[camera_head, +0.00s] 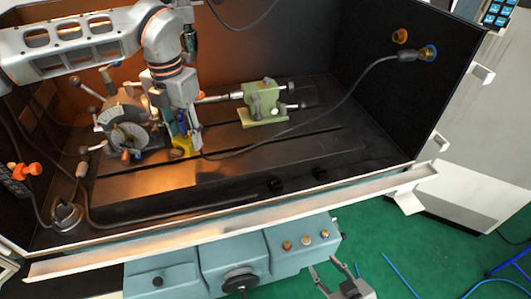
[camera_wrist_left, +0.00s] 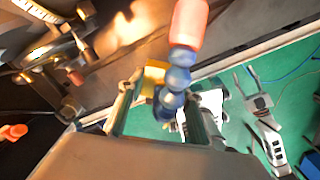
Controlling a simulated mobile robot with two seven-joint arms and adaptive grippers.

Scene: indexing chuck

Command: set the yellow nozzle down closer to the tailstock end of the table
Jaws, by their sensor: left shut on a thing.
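The yellow nozzle (camera_head: 181,148) shows low between my left fingers, just right of the indexing chuck (camera_head: 128,132), with blue jointed segments above it. In the left wrist view the yellow part (camera_wrist_left: 153,76) sits between the fingertips beside a blue segmented hose (camera_wrist_left: 172,88) with a pink-orange end (camera_wrist_left: 189,22). My left gripper (camera_head: 183,138) is shut on the nozzle, low over the slotted table (camera_head: 300,150); I cannot tell if the nozzle touches the table. The green tailstock (camera_head: 262,101) stands further right. My right gripper (camera_head: 336,272) is open and empty, outside the enclosure.
A dark cable (camera_head: 330,118) runs from the right wall across the table near my left gripper. A round metal base (camera_head: 67,215) with a cable stands at front left. A pale front rail (camera_head: 240,213) edges the enclosure. The table's right front part is clear.

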